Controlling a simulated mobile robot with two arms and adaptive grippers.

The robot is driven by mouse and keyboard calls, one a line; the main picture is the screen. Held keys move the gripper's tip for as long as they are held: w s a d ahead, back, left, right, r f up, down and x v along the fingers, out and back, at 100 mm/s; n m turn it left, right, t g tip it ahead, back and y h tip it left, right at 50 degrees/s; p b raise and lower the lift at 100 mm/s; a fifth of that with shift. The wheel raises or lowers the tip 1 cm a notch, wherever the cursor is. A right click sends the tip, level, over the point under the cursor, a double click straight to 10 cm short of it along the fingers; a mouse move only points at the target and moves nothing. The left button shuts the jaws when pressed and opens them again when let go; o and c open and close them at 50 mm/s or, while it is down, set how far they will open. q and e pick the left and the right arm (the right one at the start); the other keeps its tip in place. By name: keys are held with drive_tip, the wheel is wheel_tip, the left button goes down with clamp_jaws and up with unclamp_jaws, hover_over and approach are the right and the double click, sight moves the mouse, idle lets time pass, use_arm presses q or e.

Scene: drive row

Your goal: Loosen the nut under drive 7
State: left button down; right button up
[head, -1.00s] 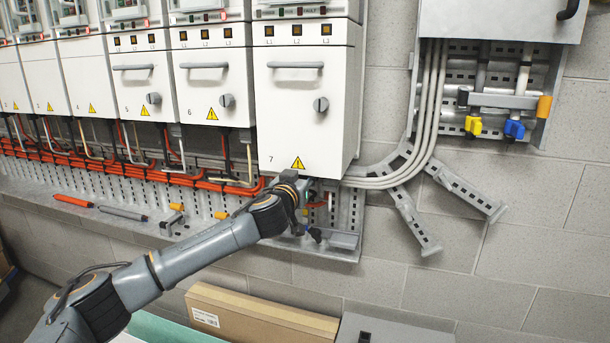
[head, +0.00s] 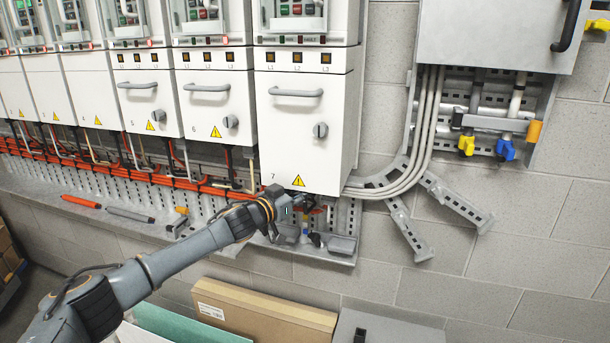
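Drive 7 (head: 300,140) is the large white cabinet at the centre, with a handle, a rotary knob and a yellow warning triangle. My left gripper (head: 308,206) is just below its lower edge, at the perforated metal tray. Its fingers are small and dark here, and I cannot tell whether they are open or shut. The nut under drive 7 cannot be made out; the gripper and the shadow under the cabinet cover that spot. My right gripper is not in view.
A grey ledge (head: 130,232) runs under the drives, with an orange-handled tool (head: 81,201) and a grey tool (head: 130,215) on it. Orange cables (head: 110,168) run behind. Grey brackets (head: 408,230) stick out at right. A cardboard box (head: 262,312) stands below.

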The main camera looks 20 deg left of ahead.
use_arm(q)
drive_tip(key=shift+f, duration=0.1)
idle(0.3)
drive_tip(key=c, duration=1)
unclamp_jaws()
drive_tip(key=shift+v, duration=6)
